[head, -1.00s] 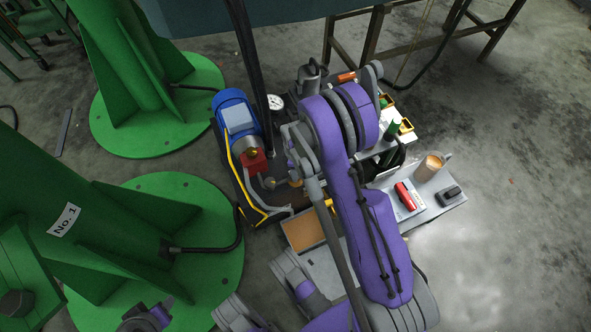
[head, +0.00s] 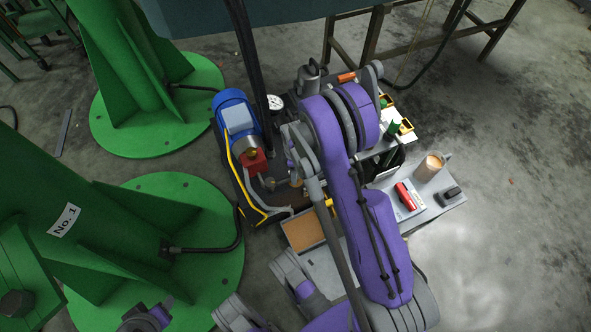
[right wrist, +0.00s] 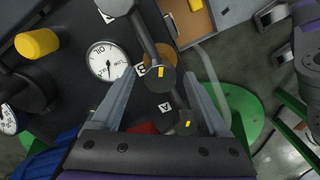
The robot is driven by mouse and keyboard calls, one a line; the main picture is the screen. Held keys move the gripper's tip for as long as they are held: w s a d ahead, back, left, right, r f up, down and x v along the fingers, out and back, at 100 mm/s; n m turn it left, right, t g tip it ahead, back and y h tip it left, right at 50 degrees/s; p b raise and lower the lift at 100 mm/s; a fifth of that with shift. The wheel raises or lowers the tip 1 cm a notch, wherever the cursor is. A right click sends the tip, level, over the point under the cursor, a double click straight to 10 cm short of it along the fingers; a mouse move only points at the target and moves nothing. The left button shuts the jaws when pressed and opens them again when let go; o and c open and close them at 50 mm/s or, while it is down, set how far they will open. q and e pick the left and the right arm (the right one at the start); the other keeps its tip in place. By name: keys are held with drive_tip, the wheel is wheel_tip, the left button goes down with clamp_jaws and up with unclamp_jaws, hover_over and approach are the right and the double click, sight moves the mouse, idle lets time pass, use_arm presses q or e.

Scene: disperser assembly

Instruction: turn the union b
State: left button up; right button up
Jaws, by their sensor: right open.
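Union b (right wrist: 160,79) is a dark round knob with a yellow mark, beside a printed letter B in the right wrist view. My right gripper (right wrist: 159,74) is open. Its two grey fingers show on either side of union b in the picture, with a gap on both sides. I cannot tell how far the tips are above it. A similar knob with a yellow mark (right wrist: 183,122) sits lower, beside a letter A. In the head view, my right arm hides the unions and the right gripper. My left gripper is not clearly in view.
A white dial gauge (right wrist: 108,62) and a yellow cylinder (right wrist: 37,43) lie left of the unions. In the head view, a blue motor (head: 237,115) is on the left of the unit. A grey tray (head: 440,202) holds a cup (head: 429,167) and a red item (head: 405,196).

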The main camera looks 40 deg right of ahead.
use_arm(q)
drive_tip(key=p+v, duration=0.3)
drive_tip(key=shift+w+r, duration=0.15)
drive_tip(key=shift+w, duration=0.1)
use_arm(e)
wheel_tip(320, 180, up, 11)
drive_tip(key=shift+f, duration=0.15)
drive_tip(key=s+a+r+m+t, duration=0.2)
drive_tip(key=s+a+r+m, duration=0.3)
drive_tip(key=a+r, duration=0.6)
drive_tip(key=s+a+r+m+t, duration=0.1)
drive_tip(key=s+a+r+m, duration=0.1)
drive_tip(key=s, duration=0.3)
drive_tip(key=s+a+r+m+t, duration=0.1)
drive_tip(key=s+a+r, duration=0.2)
drive_tip(key=s, duration=0.3)
use_arm(q)
wheel_tip(320, 180, up, 25)
drive_tip(key=w+t+p, duration=0.1)
drive_tip(key=p, duration=2.1)
use_arm(e)
wheel_tip(320, 180, up, 25)
drive_tip(key=w+t, duration=0.1)
drive_tip(key=shift+w+d, duration=0.3)
drive_tip(key=shift+w, duration=0.1)
